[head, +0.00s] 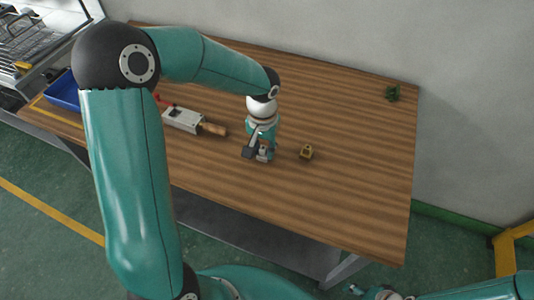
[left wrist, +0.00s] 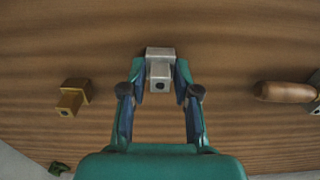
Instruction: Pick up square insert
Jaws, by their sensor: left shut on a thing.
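A small silver-grey square insert (left wrist: 160,68) with a dark hole sits between the fingertips of my left gripper (left wrist: 160,90) in the left wrist view. The fingers are shut on its sides. In the head view the left gripper (head: 260,150) points down over the middle of the table, and the grey insert (head: 264,154) shows small between the fingers. Whether it touches the table is hard to tell. A part of my right gripper (head: 372,292) shows at the bottom edge of the head view, cut off, below the table.
A brass-coloured insert (head: 306,151) stands a little right of the left gripper on the wooden table (head: 350,190). A grey tool with a wooden handle (head: 185,119) lies to the left. A green piece (head: 392,92) is at the far right corner. A blue bin (head: 63,91) is at far left.

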